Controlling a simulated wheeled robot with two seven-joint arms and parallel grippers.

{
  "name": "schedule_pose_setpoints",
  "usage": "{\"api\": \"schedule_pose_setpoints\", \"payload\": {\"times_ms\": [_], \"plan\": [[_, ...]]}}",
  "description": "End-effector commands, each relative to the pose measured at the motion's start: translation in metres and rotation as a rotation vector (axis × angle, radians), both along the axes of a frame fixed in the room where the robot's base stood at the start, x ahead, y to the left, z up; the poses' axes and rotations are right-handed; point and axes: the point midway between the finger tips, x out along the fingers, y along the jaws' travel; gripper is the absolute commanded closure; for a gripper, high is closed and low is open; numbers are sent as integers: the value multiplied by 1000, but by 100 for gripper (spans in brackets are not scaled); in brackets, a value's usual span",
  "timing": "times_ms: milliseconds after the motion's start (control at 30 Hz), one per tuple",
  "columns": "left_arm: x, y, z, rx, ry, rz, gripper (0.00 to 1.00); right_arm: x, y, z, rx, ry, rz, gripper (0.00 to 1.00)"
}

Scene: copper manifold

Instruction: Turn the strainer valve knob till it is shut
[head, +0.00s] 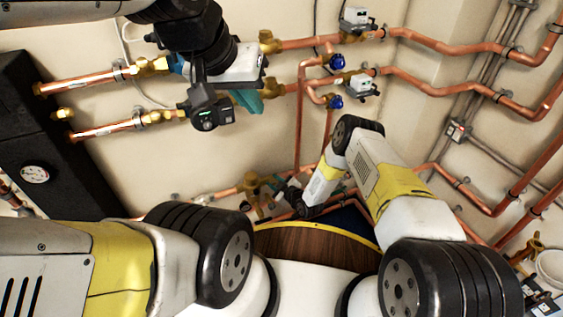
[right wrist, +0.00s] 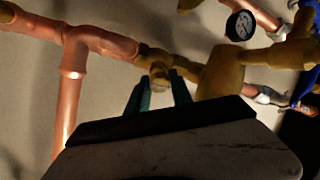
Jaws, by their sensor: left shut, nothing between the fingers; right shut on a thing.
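In the right wrist view, a brass knob (right wrist: 159,76) sits under a brass fitting on the copper pipe line. My right gripper (right wrist: 160,88) has its two teal fingers on either side of this knob and is shut on it. In the head view, my right gripper (head: 284,188) is low in the middle, at brass fittings (head: 251,184) on the lower pipe; the knob itself is hard to make out there. My left gripper (head: 248,101) is high, in front of the upper copper pipes. It is shut and empty, its teal fingers pointing down and right.
Two blue knobs (head: 337,62) hang on the upper pipes, with grey boxes (head: 358,19) nearby. A dark panel with a round gauge (head: 35,174) stands at the left. In the right wrist view, a small black gauge (right wrist: 240,26) and a thick brass body (right wrist: 220,74) are close to the fingers.

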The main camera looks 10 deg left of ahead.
Motion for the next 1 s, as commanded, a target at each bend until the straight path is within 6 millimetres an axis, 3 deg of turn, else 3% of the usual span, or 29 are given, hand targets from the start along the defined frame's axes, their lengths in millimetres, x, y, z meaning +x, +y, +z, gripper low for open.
{"api": "schedule_pose_setpoints", "payload": {"times_ms": [367, 1000], "plan": [[0, 0, 0, 0, 0, 0, 100, 0, 0, 0, -121, -82, 104, 100], [0, 0, 0, 0, 0, 0, 100, -1, 1, 0, -528, -358, 449, 100]]}}
